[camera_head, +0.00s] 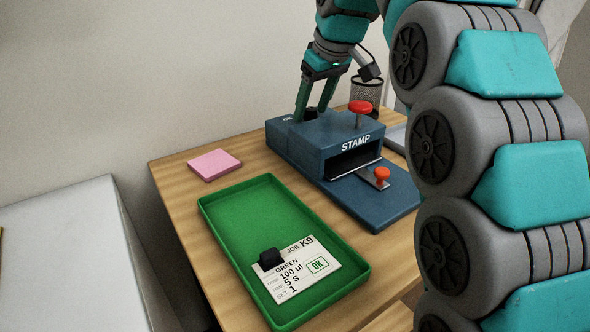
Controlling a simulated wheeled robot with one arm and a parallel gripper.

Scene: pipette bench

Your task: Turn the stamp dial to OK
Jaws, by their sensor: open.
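The blue stamp machine (300,145), lettered STAMP, stands at the back of the wooden table. It has a red knob (360,107) on top and another red knob (382,173) on a metal slide in front. My gripper (312,110) points down at the rear top of the machine, its green fingers apart. A dark round part (312,113), perhaps the dial, shows between the fingertips; contact cannot be told. Small white lettering (287,118) beside it is too small to read surely. The dial's setting is hidden.
A green tray (228,215) in front holds a white card (315,250) marked JOB K9 and OK, with a black block (271,259) on it. A pink pad (214,164) lies to the left. A mesh cup (366,91) stands behind. My arm covers the right side.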

